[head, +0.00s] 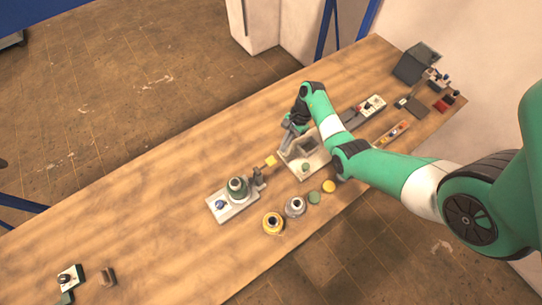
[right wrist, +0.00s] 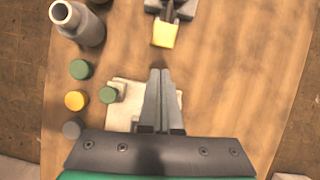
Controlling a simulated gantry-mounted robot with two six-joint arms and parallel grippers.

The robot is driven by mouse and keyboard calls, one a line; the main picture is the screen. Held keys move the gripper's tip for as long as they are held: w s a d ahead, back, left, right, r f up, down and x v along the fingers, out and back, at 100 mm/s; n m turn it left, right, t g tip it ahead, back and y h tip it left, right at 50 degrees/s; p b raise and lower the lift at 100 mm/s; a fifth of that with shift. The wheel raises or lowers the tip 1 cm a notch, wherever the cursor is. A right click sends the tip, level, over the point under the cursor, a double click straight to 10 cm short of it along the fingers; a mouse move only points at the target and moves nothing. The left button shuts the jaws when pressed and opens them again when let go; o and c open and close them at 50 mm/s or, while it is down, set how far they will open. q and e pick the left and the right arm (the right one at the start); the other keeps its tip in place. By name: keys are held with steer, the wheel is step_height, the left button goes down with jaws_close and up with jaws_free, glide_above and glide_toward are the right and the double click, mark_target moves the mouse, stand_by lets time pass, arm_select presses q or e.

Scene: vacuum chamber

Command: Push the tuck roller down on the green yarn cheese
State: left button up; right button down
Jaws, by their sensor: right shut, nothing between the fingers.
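The green yarn cheese (head: 238,186) stands upright on a pale base plate (head: 222,212) near the middle of the table in the head view. A dark mechanism (head: 258,181) beside it carries a lever with a yellow tab (head: 270,161); this appears to be the tuck roller's, but the roller itself is too small to make out. The yellow tab also shows in the right wrist view (right wrist: 164,35), beyond my fingertips. The green cheese is not clearly visible there. My left gripper is not in view.
A white open-topped tray (head: 288,157) lies below my right arm. The table's left half is mostly clear.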

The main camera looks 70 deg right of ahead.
steer(key=p+v, duration=0.1)
steer(key=v, duration=0.6)
steer(key=shift+s+r, duration=0.2)
steer(key=shift+d, duration=0.1)
stand_by(0.4)
